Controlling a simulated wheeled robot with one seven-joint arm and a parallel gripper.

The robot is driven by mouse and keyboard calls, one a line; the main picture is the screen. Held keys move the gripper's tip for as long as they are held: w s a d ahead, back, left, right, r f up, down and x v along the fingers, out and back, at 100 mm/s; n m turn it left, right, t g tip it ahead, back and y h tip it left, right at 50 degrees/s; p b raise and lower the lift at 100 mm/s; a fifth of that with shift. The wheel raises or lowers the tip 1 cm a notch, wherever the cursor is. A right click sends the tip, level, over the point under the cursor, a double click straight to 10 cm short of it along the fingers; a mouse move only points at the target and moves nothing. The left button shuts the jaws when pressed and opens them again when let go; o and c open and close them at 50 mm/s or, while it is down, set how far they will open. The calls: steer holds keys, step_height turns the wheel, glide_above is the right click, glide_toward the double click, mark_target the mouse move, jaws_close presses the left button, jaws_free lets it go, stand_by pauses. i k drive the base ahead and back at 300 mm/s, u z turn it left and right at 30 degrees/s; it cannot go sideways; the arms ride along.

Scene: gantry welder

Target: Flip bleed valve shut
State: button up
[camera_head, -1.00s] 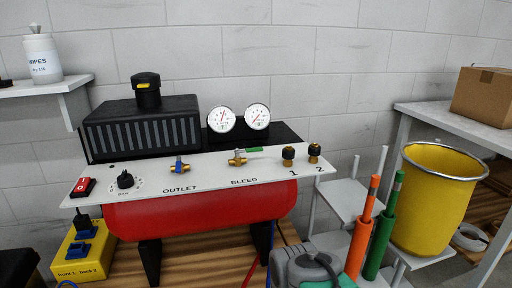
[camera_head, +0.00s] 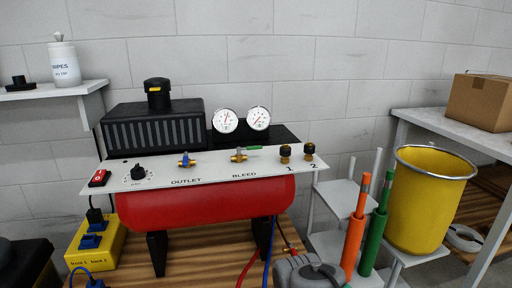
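The bleed valve (camera_head: 239,156) is a small brass valve with a green handle (camera_head: 254,149) pointing right. It sits on the white panel (camera_head: 213,171) above the red tank (camera_head: 205,203), over the printed word BLEED. A similar brass valve with a blue handle, the outlet valve (camera_head: 186,160), stands to its left above the word OUTLET.
Two dial gauges (camera_head: 242,119) stand behind the panel. Brass fittings (camera_head: 297,152) marked 1 and 2 are right of the bleed valve. A red switch (camera_head: 99,178) and black knob (camera_head: 138,173) are at left. A yellow bin (camera_head: 428,204) and orange and green rods stand at right.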

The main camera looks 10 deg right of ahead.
mark_target(238, 149)
steer(key=k, duration=0.25)
steer(key=u, duration=0.85)
steer(key=i, duration=0.7)
